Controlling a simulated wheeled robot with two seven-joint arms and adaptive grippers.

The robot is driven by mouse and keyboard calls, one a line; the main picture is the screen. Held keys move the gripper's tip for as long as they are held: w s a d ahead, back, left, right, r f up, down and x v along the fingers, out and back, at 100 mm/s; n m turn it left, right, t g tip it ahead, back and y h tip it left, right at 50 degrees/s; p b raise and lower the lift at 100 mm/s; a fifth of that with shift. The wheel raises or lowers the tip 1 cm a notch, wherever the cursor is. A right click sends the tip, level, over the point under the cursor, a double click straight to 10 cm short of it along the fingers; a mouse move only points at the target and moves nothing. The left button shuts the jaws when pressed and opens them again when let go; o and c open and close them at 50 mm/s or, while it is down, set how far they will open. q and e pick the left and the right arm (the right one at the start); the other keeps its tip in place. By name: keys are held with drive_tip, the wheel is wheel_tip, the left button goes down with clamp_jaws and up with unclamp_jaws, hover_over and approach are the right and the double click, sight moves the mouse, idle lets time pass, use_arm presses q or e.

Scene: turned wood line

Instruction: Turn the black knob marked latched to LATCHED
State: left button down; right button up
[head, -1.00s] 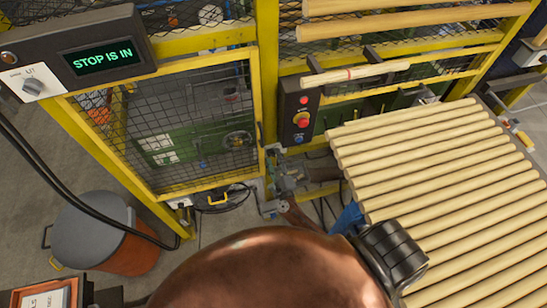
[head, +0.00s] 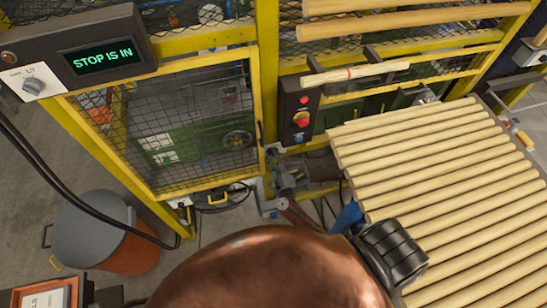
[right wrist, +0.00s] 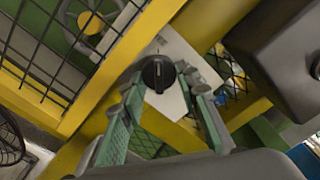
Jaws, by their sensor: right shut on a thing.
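The black round knob (right wrist: 158,73) shows in the right wrist view, on a pale plate (right wrist: 178,48) fixed at the yellow gate post. A white line on its face runs nearly straight up and down in that view. My right gripper (right wrist: 163,88) is shut on the knob, with one green-grey finger on each side. In the head view, my right gripper (head: 272,160) is at the lower right corner of the mesh gate; the knob itself cannot be made out there. Its marking is not readable. My left gripper is not in view.
The yellow mesh gate (head: 259,100) stands beside the gripper. A black button box (head: 300,112) is just above right. A roller table (head: 430,160) covered with wood rods lies right. A bin (head: 100,225) stands lower left.

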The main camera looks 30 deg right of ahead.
drive_tip(key=m+b, duration=0.1)
drive_tip(key=m, duration=0.1)
drive_tip(key=shift+a+m, duration=0.1)
drive_tip(key=shift+m, duration=0.3)
drive_tip(key=shift+f, duration=0.1)
drive_tip(key=o, duration=1.2)
drive_tip(key=shift+c, duration=0.2)
drive_tip(key=v, duration=0.8)
